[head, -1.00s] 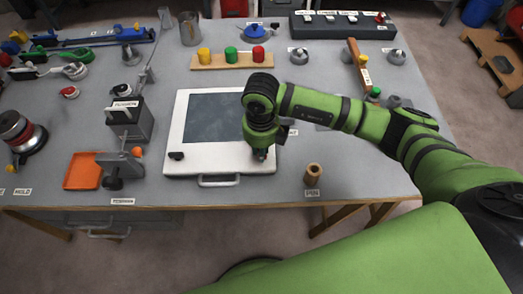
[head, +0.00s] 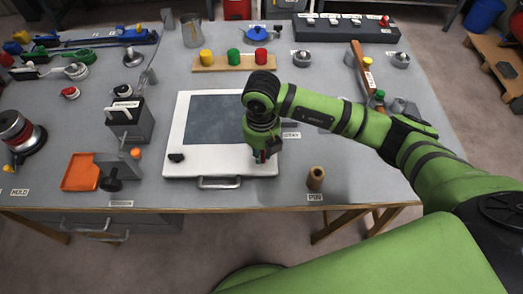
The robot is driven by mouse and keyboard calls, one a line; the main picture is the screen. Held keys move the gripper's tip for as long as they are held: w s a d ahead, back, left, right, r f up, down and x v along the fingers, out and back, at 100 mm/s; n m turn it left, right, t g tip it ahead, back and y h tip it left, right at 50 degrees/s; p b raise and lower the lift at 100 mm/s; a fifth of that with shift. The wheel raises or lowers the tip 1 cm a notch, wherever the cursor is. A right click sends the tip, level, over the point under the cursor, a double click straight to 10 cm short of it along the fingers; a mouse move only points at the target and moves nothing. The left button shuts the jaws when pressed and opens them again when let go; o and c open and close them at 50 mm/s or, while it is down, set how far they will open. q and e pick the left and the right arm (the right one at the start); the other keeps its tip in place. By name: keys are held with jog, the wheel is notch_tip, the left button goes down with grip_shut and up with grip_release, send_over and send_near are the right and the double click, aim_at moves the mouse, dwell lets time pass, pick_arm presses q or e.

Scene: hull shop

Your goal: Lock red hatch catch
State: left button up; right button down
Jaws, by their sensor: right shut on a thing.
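The white hatch (head: 222,161) with a dark window (head: 213,118) lies on the grey table, with a metal handle (head: 219,183) on its front edge. A black catch (head: 176,157) sits at its front left corner. My right gripper (head: 262,156) points down over the front right corner of the hatch. It is shut on the red hatch catch (head: 266,155), of which only a little red shows between and beside the fingers. The rest of that catch is hidden, so its turn angle cannot be told. My left gripper is not in view.
A wooden pin (head: 316,178) stands right of the hatch. An orange tray (head: 80,173) and a grey clamp-like device (head: 118,170) stand to its left. A wooden block with yellow, green and red knobs (head: 234,66) lies behind it.

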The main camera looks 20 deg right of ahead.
aim_at(262, 155)
dwell(0.4)
jog(key=c, duration=1.2)
grip_release()
jog(key=shift+o, duration=0.3)
notch_tip(262, 155, up, 12)
